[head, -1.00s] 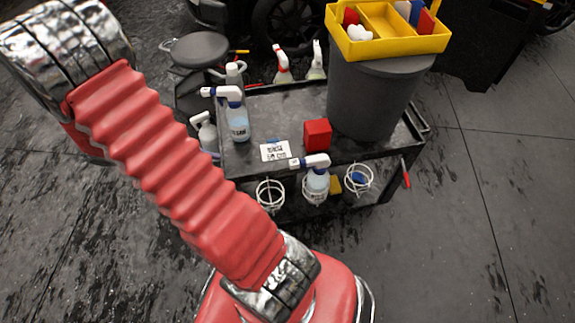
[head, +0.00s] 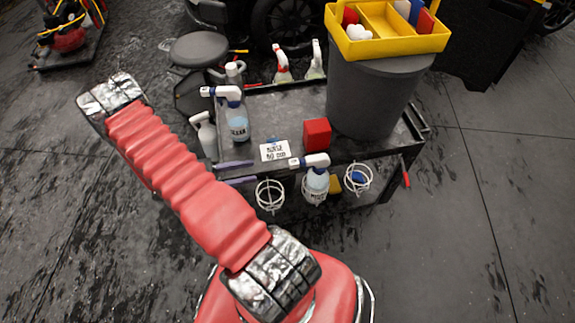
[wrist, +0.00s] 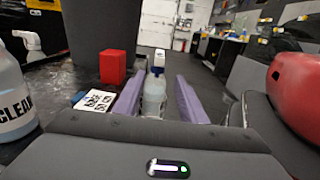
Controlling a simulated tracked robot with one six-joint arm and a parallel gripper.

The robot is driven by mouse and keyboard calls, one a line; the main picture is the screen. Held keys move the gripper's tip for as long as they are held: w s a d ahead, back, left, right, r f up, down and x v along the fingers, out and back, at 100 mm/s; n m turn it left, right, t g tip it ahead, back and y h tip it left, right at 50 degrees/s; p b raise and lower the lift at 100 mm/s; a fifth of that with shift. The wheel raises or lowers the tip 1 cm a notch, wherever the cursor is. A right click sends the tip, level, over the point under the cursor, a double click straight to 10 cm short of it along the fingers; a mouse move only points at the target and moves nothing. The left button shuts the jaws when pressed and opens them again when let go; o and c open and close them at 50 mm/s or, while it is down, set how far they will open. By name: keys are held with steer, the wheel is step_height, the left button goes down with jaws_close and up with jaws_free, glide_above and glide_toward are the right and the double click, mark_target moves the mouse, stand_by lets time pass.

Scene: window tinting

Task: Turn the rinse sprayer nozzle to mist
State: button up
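A clear spray bottle (head: 315,184) with a white-and-blue head sits in a wire ring on the cart's front side. Its label is too small to read. Its white square nozzle (head: 295,163) points left, towards my gripper (head: 254,171). My gripper is open and empty, its two purple fingers level, a short way left of the nozzle. In the wrist view the bottle (wrist: 154,92) and nozzle (wrist: 159,57) show beyond and between the spread fingers, apart from them. The nozzle's setting mark cannot be read.
A bottle marked CLEAN (wrist: 14,95) stands on the cart top, also in the head view (head: 238,122). A card (head: 274,150), a red block (head: 317,134) and a grey bin (head: 370,98) are nearby.

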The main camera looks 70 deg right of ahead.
mark_target(294, 164)
steer(key=shift+s+d, duration=0.1)
stand_by(0.3)
steer(key=x, duration=1.3)
steer(key=shift+s+d, duration=0.2)
steer(key=shift+c, duration=0.4)
